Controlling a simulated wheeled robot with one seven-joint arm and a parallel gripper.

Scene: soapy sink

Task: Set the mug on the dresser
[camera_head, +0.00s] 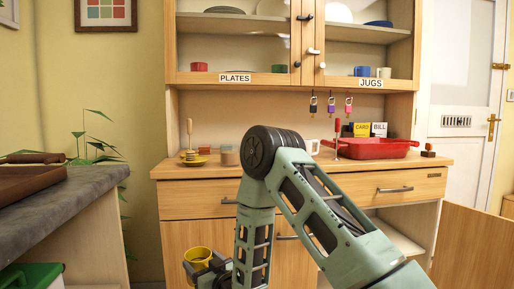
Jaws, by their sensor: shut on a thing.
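A yellow mug (199,254) is at the lower left of the view, in front of the dresser's lower doors and below its worktop. My gripper (203,268) is shut on the mug; its dark fingers show at the mug's lower side, and the exact grip is partly hidden. The mug looks roughly upright. The dresser (190,206) stands ahead, with a wooden worktop, drawers below and a glazed cupboard above. My arm hides part of the worktop's front edge and middle.
On the worktop stand a red tray (372,148), a white mug (313,146), a yellow saucer (194,161) and small pots (229,155). An open lower door (470,250) juts out at right. A grey counter (60,195) is at left. The worktop's left front is bare.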

